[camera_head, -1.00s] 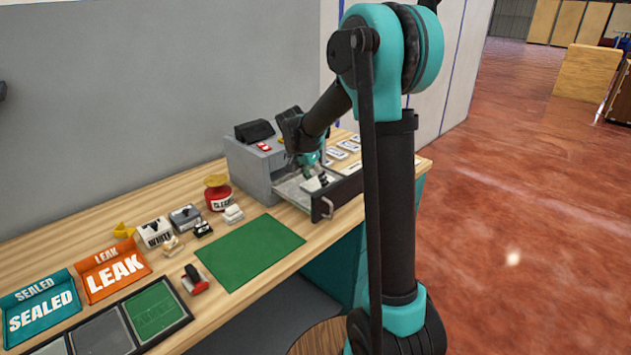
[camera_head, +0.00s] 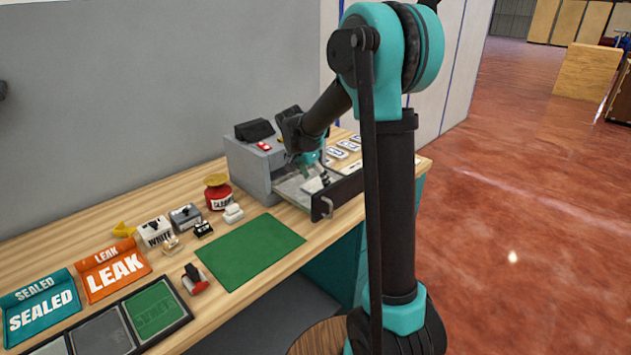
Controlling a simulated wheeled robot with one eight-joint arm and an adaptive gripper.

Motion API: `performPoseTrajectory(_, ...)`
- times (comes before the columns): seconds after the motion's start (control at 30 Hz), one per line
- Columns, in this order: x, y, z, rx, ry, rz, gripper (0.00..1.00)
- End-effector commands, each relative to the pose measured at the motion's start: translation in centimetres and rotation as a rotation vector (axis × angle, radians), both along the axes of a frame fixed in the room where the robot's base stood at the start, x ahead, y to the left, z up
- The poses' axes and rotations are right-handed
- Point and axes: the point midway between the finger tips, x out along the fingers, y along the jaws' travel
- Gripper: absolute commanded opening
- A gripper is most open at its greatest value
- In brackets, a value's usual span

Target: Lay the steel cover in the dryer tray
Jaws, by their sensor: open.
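The dryer is a grey box (camera_head: 256,166) on the bench, with its tray (camera_head: 292,196) pulled out like a drawer behind a dark front panel with a handle. My gripper (camera_head: 321,181) points down into the tray from above, and its jaws are open. A pale flat piece (camera_head: 312,187) lies in the tray right at the fingertips; it may be the steel cover, but it is too small to tell. My wrist and arm hide part of the tray and the dryer's opening.
A green mat (camera_head: 250,250) lies bare in front of the dryer. A red jar (camera_head: 218,193), small stamps and blocks, an orange LEAK tray (camera_head: 113,270) and a teal SEALED tray (camera_head: 40,308) stand to the left. White cards (camera_head: 340,152) lie behind the drawer.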

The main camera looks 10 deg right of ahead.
Motion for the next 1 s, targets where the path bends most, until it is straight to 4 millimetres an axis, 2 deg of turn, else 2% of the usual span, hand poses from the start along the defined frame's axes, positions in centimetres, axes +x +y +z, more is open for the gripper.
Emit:
performPoseTrajectory(0.4,-1.9,2.5,7.3,-0.001,-0.001,0.002,0.77)
performPoseTrajectory(0.53,-2.3,3.1,9.2,-0.001,-0.001,0.002,0.77)
performPoseTrajectory(0.7,-2.6,3.5,10.4,0.0,0.0,0.001,0.77)
performPoseTrajectory(1.0,-2.6,3.6,10.6,0.0,0.0,0.0,0.77)
